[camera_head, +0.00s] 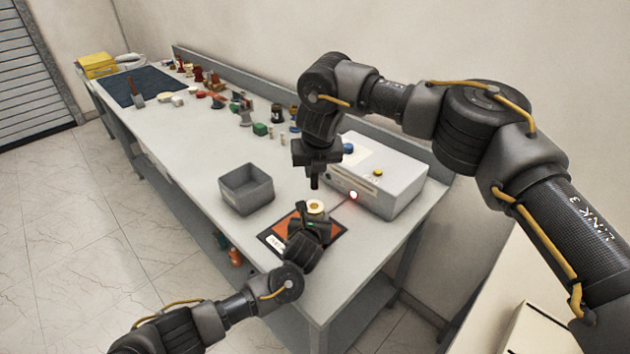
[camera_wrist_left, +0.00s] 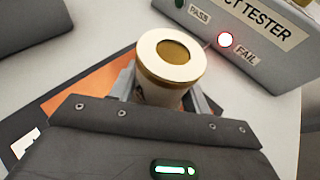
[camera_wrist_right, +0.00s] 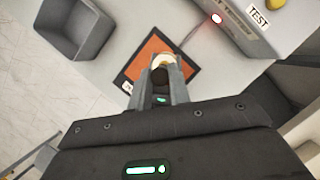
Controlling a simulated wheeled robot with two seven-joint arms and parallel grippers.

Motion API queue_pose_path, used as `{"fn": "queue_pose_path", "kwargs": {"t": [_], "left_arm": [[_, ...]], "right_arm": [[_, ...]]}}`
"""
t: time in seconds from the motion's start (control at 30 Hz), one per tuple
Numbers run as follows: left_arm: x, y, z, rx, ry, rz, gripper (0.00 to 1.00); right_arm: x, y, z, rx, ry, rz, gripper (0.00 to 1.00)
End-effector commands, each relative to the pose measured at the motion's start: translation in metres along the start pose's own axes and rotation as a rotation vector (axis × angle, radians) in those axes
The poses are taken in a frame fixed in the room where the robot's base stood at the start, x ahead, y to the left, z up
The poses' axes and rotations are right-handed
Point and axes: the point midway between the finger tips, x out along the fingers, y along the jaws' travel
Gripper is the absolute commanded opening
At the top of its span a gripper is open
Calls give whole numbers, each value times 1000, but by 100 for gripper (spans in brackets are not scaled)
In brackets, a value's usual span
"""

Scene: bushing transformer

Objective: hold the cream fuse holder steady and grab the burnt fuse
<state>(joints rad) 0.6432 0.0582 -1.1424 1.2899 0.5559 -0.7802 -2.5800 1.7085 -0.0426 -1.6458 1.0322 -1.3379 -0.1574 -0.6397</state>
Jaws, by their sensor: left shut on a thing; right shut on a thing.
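The cream fuse holder (camera_head: 316,207) stands upright over the orange mat; its gold-rimmed round top shows close in the left wrist view (camera_wrist_left: 170,62). My left gripper (camera_head: 312,222) is shut around the holder's sides. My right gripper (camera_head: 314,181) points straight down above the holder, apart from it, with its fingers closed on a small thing. That thing, seemingly the burnt fuse, is mostly hidden between the fingers. In the right wrist view, the holder's top (camera_wrist_right: 163,61) shows beyond the fingertips.
The grey tester (camera_head: 385,180) stands right of the holder, its red FAIL light (camera_wrist_left: 226,39) lit. An empty grey bin (camera_head: 246,188) stands left of the orange mat (camera_head: 279,234). Several small parts lie farther along the bench. Bench between bin and parts is clear.

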Motion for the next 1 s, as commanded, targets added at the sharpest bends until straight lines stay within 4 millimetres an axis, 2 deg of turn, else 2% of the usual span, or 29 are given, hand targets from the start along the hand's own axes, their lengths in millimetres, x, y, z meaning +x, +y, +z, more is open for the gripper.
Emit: {"fn": "queue_pose_path", "kwargs": {"t": [0.03, 0.27, 0.3, 0.5, 0.83, 1.0], "left_arm": [[0, 1, -8, 7, 14, 3, 18], [0, 1, -8, 7, 14, 3, 18], [0, 1, -8, 7, 14, 3, 49], [0, 1, -6, 5, 11, 2, 73], [-2, 0, -2, 3, 3, 1, 73], [-22, 0, -1, 3, 0, -1, 73]], "right_arm": [[-1, 0, 0, 0, 1, 0, 0], [-2, 0, 1, 0, 1, 0, 0], [-2, 0, 1, 0, 1, 0, 0], [-2, 0, 1, 0, 1, 0, 0], [-3, 0, 1, 0, 1, 0, 0], [-3, 0, 1, 0, 1, 0, 0]]}}
